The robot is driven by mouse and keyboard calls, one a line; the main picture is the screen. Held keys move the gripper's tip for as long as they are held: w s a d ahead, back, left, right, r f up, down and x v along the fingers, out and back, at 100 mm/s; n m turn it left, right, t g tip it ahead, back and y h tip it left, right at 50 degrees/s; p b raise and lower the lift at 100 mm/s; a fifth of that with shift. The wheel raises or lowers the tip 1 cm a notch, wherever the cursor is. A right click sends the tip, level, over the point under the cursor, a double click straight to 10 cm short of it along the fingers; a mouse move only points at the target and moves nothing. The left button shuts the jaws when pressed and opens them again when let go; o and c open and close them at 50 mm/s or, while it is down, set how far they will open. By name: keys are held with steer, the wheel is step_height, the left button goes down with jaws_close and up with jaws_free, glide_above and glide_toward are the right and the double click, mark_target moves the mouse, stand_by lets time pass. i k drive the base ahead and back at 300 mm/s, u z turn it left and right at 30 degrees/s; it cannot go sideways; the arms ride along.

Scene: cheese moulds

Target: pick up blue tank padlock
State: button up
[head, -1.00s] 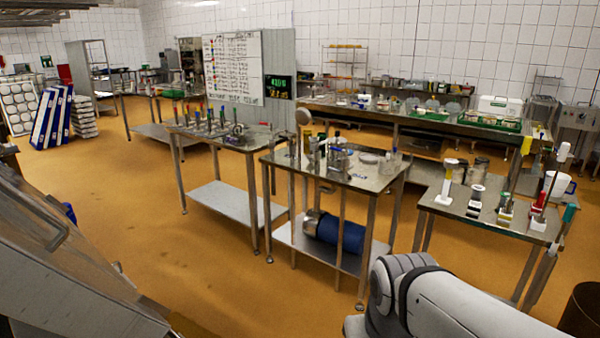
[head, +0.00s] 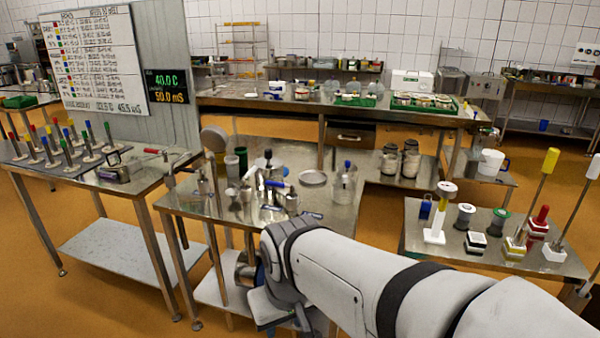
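A small blue object (head: 425,208) stands at the left back of the right table, beside a tall white stand. It looks like a padlock, but it is too small to be sure. Other blue parts (head: 276,184) show among the steel vessels on the middle table; I cannot tell whether one is a padlock. My arm reaches in from the lower right, in front of the middle table. Its far end bends down out of clear sight, and no gripper fingers can be made out.
The right table (head: 415,240) also holds dark-capped pots, stamps and tall rods. The middle table (head: 345,222) carries vessels, a clear jug and a round lid. A left table (head: 150,190) holds several coloured-handled tools. Orange floor (head: 100,300) is open at the lower left.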

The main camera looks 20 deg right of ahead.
mark_target(425, 205)
steer(key=z, duration=0.05)
steer(key=i, duration=1.55)
steer(key=z, duration=1.15)
